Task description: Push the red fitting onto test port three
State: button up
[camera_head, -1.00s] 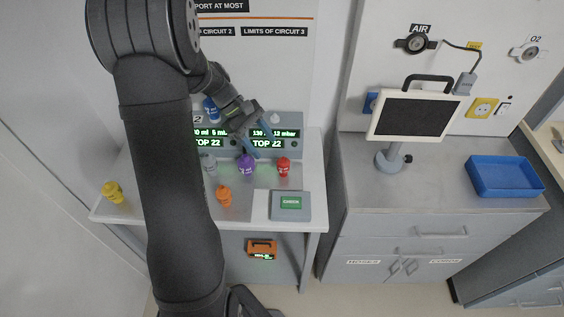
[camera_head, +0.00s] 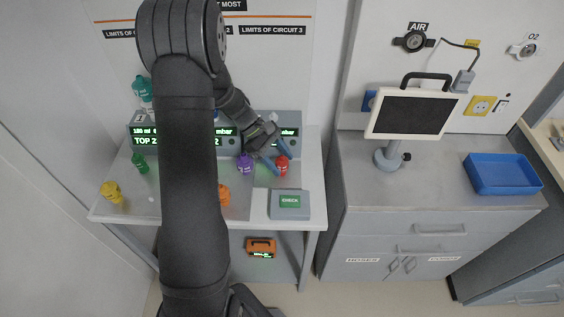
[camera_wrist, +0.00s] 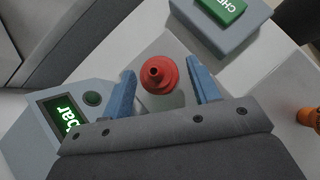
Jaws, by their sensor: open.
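The red fitting (camera_head: 282,164) stands upright on the shelf top at the right, in front of the right ventilator display. My gripper (camera_head: 279,158) is open around it, with blue fingers (camera_wrist: 165,92) on either side of the red fitting (camera_wrist: 159,76) in the wrist view. Gaps show between the fitting and both fingers there, so it is not gripped. Test port three cannot be made out; my gripper and arm cover part of the ventilator row (camera_head: 232,142).
A purple fitting (camera_head: 245,164) stands close left of my gripper. A grey box with a green CHECK label (camera_head: 290,202) lies in front. Orange (camera_head: 223,194), yellow (camera_head: 112,192) and green (camera_head: 140,163) fittings stand farther left. A blue tray (camera_head: 502,175) is on the right cabinet.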

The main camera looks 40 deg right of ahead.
jog(key=shift+s+d+f, duration=0.1)
jog(key=shift+s+f, duration=0.2)
jog(key=shift+c, duration=0.3)
grip_shut()
jog(key=shift+r, duration=0.15)
jog(key=shift+r, duration=1.4)
